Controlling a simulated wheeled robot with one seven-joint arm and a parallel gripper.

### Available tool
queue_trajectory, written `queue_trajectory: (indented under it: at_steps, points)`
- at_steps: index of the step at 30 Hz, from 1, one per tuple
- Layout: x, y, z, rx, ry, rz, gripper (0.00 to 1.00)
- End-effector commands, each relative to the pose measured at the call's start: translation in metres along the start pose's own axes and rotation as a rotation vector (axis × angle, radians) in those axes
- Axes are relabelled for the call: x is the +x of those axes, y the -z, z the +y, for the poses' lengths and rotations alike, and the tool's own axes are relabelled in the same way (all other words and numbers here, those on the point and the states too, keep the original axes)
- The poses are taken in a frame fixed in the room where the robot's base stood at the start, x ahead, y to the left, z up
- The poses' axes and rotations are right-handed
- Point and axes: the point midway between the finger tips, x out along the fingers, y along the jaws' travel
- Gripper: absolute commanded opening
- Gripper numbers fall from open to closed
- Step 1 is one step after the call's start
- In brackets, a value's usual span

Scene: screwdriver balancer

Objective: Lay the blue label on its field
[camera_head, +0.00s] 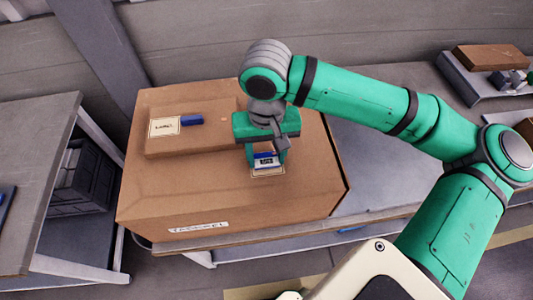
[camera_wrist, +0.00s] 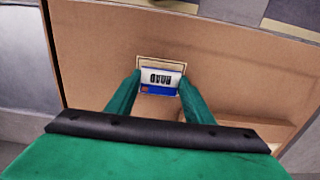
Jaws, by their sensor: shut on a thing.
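The blue label (camera_head: 266,160) is a small card with a white face, dark print and a blue edge. My gripper (camera_head: 267,157) is shut on it over the top of the large cardboard box (camera_head: 190,205). In the wrist view the label (camera_wrist: 160,80) sits between the two green fingers of my gripper (camera_wrist: 158,92). A pale outlined field (camera_head: 268,174) on the box top lies under and just around the label; its outline also shows in the wrist view (camera_wrist: 162,58). I cannot tell whether the label touches the box surface.
A flatter cardboard box (camera_head: 195,145) lies at the back left of the large box top, with a pale printed label (camera_head: 164,127) and a dark blue piece (camera_head: 192,120) on it. A grey table (camera_head: 365,165) is at the right. A dark crate (camera_head: 82,180) stands under the left table.

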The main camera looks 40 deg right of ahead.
Motion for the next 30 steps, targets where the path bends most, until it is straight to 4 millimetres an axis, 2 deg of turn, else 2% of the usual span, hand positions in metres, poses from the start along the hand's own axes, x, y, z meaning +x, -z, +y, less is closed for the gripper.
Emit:
queue_trajectory:
  at_steps: [23,24,25,26,30]
  points:
    - [0.0066,0.0,-0.0001,0.0,0.0,0.0,0.2]
    - [0.0066,0.0,-0.0001,0.0,0.0,0.0,0.57]
    - [0.0066,0.0,-0.0001,0.0,0.0,0.0,0.64]
    - [0.0066,0.0,-0.0001,0.0,0.0,0.0,0.69]
    - [0.0065,0.0,-0.0001,0.0,0.0,0.0,0.69]
